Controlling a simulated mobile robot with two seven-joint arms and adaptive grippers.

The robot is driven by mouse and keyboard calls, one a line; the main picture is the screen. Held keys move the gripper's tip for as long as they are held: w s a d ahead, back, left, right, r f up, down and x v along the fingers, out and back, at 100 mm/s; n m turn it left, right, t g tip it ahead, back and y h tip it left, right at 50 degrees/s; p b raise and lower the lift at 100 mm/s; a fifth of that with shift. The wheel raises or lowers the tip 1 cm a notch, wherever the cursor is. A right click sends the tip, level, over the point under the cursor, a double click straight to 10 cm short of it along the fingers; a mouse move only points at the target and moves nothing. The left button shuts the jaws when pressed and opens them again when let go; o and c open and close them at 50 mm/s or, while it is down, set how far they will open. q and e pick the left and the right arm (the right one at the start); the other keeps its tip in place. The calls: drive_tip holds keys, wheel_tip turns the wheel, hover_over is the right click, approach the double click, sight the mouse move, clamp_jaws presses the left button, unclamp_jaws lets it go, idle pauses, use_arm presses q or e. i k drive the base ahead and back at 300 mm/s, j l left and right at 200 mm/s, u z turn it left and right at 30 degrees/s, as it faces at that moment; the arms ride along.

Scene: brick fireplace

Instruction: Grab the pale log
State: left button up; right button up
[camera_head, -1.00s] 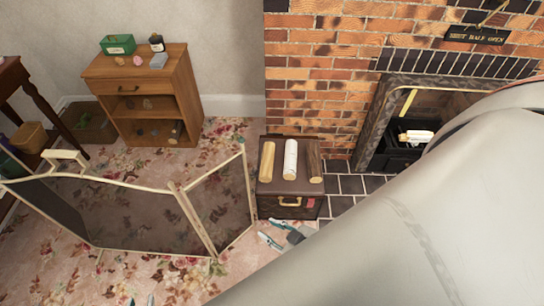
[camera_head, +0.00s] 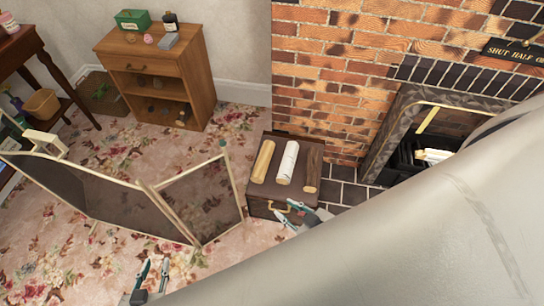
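Three short logs lie side by side on a dark brown chest (camera_head: 258,207): a yellowish pale log (camera_head: 262,162) at left, a white-barked log (camera_head: 287,163) in the middle and a brown log (camera_head: 313,168) at right. The yellowish and white ones are both light in colour. My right gripper (camera_head: 300,214) is open and empty, overlapping the chest's front near its handle; its exact height is unclear. It appears apart from the logs. My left gripper (camera_head: 151,272) is open and empty at the bottom edge, over the carpet side, partly cut off.
A folding fire screen (camera_head: 110,195) stands left of the chest. The brick fireplace (camera_head: 405,150) is at right, with a light piece (camera_head: 433,156) inside. A wooden cabinet (camera_head: 155,75) stands behind. My large pale arm link hides the lower right.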

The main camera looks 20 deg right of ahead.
sight(260, 169)
drive_tip(key=i+l, duration=0.1)
drive_tip(key=l, duration=2.35)
drive_tip(key=i+u, duration=0.05)
